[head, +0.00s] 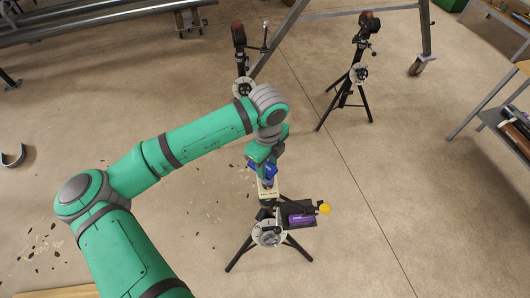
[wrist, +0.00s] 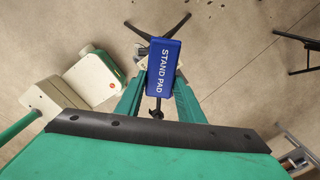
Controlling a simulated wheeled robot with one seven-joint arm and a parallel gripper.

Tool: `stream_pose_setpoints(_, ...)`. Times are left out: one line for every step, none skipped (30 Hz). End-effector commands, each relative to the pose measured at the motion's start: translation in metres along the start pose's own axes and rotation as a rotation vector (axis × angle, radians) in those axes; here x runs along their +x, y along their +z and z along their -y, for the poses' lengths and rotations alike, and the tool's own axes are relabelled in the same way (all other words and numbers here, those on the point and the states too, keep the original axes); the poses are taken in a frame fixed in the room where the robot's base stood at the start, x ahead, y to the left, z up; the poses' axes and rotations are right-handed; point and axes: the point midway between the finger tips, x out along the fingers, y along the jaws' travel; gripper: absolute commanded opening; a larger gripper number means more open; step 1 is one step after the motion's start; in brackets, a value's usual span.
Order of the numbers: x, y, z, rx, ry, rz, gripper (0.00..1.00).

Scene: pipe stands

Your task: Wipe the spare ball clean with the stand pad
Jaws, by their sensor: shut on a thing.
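My gripper (head: 263,172) points down above the near pipe stand (head: 268,234). It is shut on the blue stand pad (wrist: 163,67), whose white lettering reads "STAND PAD" in the wrist view. In the head view the blue pad (head: 262,169) shows between the fingers, just above a pale block (head: 267,189) by the top of the stand. I cannot tell whether pad and block touch. A small yellow rounded thing (head: 324,208) sits at the right end of a dark tray on the stand. I cannot tell whether it is the spare ball.
The dark tray (head: 321,215) also carries a purple item (head: 302,219). Two more tripod stands (head: 359,75) (head: 243,87) stand farther back. A shelf cart (head: 484,112) is at the right and long pipes (head: 90,20) lie at the upper left.

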Motion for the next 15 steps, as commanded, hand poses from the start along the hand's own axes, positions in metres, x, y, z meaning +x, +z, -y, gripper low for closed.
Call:
stream_pose_setpoints(-0.002, -0.001, 0.000, 0.001, 0.002, -0.002, 0.14)
stream_pose_setpoints(-0.005, -0.002, 0.000, 0.002, 0.002, -0.002, 0.14)
stream_pose_setpoints(-0.009, -0.002, 0.001, 0.003, 0.001, -0.002, 0.14)
stream_pose_setpoints(-0.011, -0.002, 0.001, 0.004, 0.002, -0.002, 0.14)
stream_pose_setpoints(-0.014, -0.003, 0.001, 0.005, 0.002, -0.002, 0.14)
stream_pose_setpoints(-0.018, -0.003, 0.001, 0.006, 0.003, -0.003, 0.14)
stream_pose_setpoints(-0.020, -0.004, 0.002, 0.006, 0.002, -0.003, 0.14)
stream_pose_setpoints(-0.023, -0.004, 0.002, 0.007, 0.002, -0.003, 0.14)
stream_pose_setpoints(-0.026, -0.004, 0.002, 0.008, 0.002, -0.003, 0.14)
stream_pose_setpoints(-0.029, -0.004, 0.002, 0.009, 0.002, -0.003, 0.14)
stream_pose_setpoints(-0.032, -0.005, 0.003, 0.010, 0.002, -0.002, 0.14)
stream_pose_setpoints(-0.036, -0.005, 0.003, 0.010, 0.002, -0.003, 0.14)
stream_pose_setpoints(-0.038, -0.005, 0.003, 0.011, 0.003, -0.003, 0.14)
stream_pose_setpoints(-0.041, -0.006, 0.003, 0.012, 0.003, -0.003, 0.14)
stream_pose_setpoints(-0.044, -0.006, 0.004, 0.013, 0.002, -0.003, 0.14)
